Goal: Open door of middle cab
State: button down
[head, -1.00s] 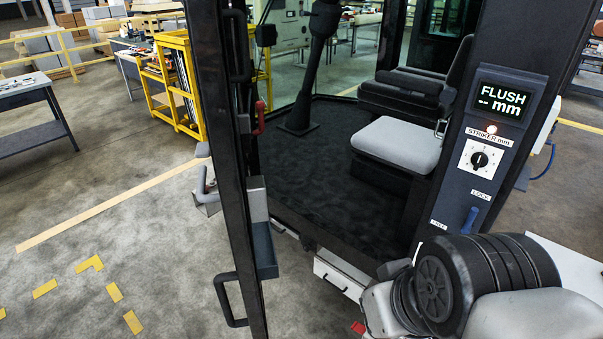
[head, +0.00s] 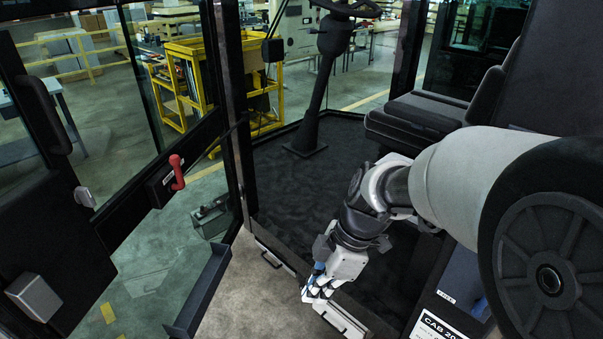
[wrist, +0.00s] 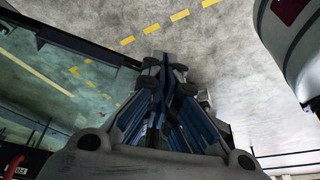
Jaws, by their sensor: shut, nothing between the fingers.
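The cab door (head: 135,215) stands wide open at the left of the head view, showing its glazed inner face with black lower panels. A red handle (head: 177,172) is on it. The door also shows at the left of the wrist view (wrist: 75,42). The doorway gives onto the cab's dark floor (head: 300,190). My gripper (head: 316,297) points down over the cab's sill, to the right of the door and apart from it. Its fingers are together and empty, and also show in the wrist view (wrist: 170,68). My arm hides part of the doorway's right side.
Inside the cab are a seat (head: 425,115) and a steering column (head: 318,95). A cab label (head: 440,326) is at the lower right. A yellow rack (head: 190,85) stands beyond the door. Bare floor lies between door and sill.

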jog(key=s+a+f+n, duration=0.1)
jog(key=a+f+n, duration=0.1)
jog(key=a+f, duration=0.7)
jog(key=shift+s+f+g+b, duration=0.25)
jog(key=shift+f+g+b, duration=0.1)
jog(key=shift+f, duration=0.55)
jog(key=shift+a, duration=0.1)
